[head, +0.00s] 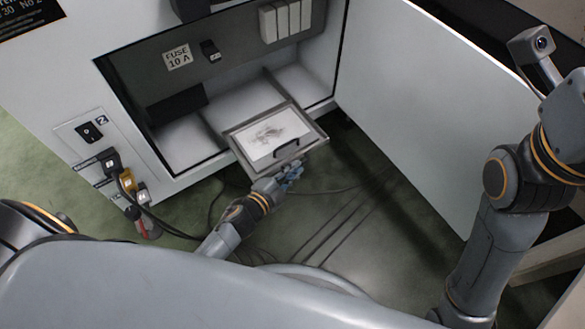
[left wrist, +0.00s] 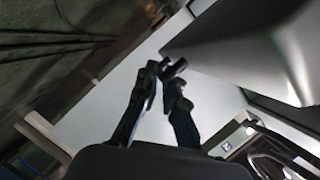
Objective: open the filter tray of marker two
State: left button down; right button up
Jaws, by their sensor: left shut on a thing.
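The filter tray (head: 311,133) juts out over the front edge of the open cabinet (head: 160,135). It is a grey frame around a white filter (head: 262,137) with a dark dusty smudge. A dark handle (head: 287,151) is on its front. My left gripper (head: 291,172) is at this handle, shut on it. In the left wrist view the fingertips (left wrist: 171,76) close around the dark handle, beside a grey surface that looks like the tray.
The open white door (head: 395,110) stands right of the tray. Plugs (head: 110,161) with cables are on the cabinet's left front. Cables cross the green floor (head: 330,215), which is otherwise open below the tray.

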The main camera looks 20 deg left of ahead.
pick_arm(q)
jog(key=c, duration=1.7)
grip_release()
jog(key=v, duration=1.2)
